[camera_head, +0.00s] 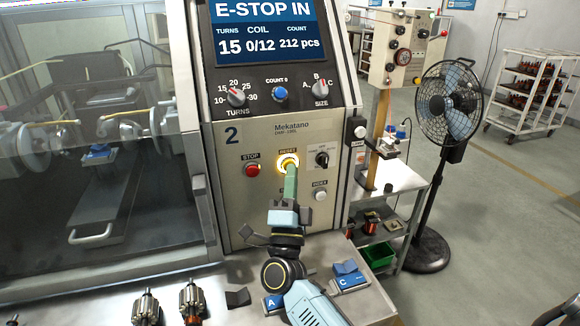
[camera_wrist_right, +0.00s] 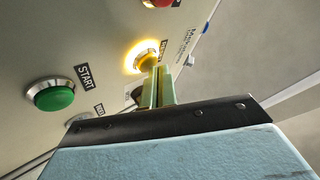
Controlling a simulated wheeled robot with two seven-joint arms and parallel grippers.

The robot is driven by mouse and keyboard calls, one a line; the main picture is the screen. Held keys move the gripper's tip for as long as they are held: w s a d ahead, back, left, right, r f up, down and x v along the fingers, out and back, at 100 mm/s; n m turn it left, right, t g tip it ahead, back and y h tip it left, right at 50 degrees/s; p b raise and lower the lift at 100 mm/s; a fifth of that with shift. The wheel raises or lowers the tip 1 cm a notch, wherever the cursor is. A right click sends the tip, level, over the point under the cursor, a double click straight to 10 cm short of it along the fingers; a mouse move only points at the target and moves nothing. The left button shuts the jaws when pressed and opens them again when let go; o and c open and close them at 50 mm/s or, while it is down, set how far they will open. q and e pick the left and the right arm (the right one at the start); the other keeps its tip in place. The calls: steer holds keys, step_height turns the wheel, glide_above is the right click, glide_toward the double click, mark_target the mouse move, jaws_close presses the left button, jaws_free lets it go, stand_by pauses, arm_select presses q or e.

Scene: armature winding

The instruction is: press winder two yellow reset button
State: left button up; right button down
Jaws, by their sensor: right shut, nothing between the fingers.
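The yellow reset button (camera_head: 288,161) glows on the front panel of winder 2 (camera_head: 237,200), under a RESET label. My right gripper (camera_head: 290,172) is shut with nothing between its fingers. Its fingertips are at the button, overlapping its lower part in the head view. In the right wrist view the lit button (camera_wrist_right: 143,57) shows just beyond the tips of the right gripper (camera_wrist_right: 158,72). I cannot tell whether the button is pushed in. The display (camera_head: 265,30) reads E-STOP IN. My left gripper is not in view.
A red STOP button (camera_head: 252,169) sits left of the reset button, and a black selector knob (camera_head: 322,159) sits right of it. A green START button (camera_wrist_right: 54,95) shows in the right wrist view. Armatures (camera_head: 191,302) and blue blocks (camera_head: 348,276) lie on the bench below. A fan (camera_head: 449,105) stands at right.

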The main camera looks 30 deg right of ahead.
stand_by(0.7)
steer(key=shift+w+d, duration=0.1)
steer(key=shift+w, duration=0.3)
steer(key=shift+r, duration=0.1)
steer(key=shift+s, duration=0.45)
steer(key=s, duration=0.2)
steer(key=s+a+p, duration=0.1)
steer(key=s+p, duration=0.1)
steer(key=s, duration=0.1)
steer(key=shift+s+a, duration=0.3)
steer(key=shift+s, duration=0.05)
stand_by(0.5)
